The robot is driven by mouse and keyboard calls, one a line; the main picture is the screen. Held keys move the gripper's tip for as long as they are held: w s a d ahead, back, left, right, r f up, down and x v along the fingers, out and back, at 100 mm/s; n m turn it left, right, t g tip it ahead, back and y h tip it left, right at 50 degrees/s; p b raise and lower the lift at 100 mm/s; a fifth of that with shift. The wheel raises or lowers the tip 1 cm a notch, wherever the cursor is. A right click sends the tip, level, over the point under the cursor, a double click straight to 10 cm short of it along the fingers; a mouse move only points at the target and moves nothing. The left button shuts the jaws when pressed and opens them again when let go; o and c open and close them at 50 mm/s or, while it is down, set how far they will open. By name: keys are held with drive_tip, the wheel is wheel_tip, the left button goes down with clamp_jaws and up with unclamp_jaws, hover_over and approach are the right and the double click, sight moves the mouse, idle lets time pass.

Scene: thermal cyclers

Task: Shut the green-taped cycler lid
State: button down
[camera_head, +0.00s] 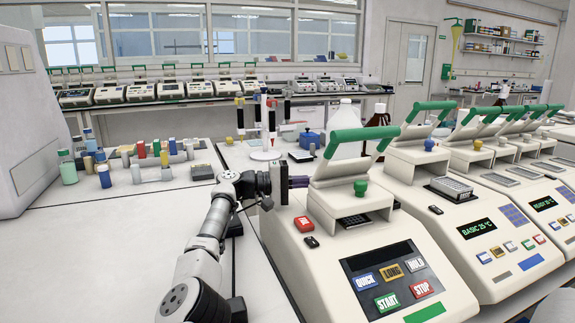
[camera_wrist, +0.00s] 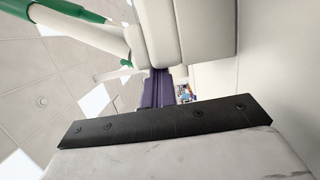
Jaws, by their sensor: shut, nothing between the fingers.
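The nearest cycler (camera_head: 335,235) has a green tape strip (camera_head: 425,313) low on its front. Its lid (camera_head: 343,165) is raised, tilted up, with a green handle bar (camera_head: 362,133) on top and a green knob (camera_head: 360,187) under it. My gripper (camera_head: 305,182) is shut and empty, at the left side of this lid near its hinge end. In the wrist view the purple fingers (camera_wrist: 157,88) point at the white lid parts (camera_wrist: 190,35), with the green handle (camera_wrist: 70,8) at upper left. I cannot tell whether the fingertips touch the lid.
A second cycler (camera_head: 465,215) with a blue strip stands close to the right, its lid also raised, and more follow behind it. Bottles and tube racks (camera_head: 155,160) stand on the left bench. The bench left of my arm (camera_head: 90,255) is clear.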

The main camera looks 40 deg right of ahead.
drive_tip(key=shift+s+f, duration=0.15)
drive_tip(key=shift+s, duration=0.1)
drive_tip(key=shift+v, duration=3.9)
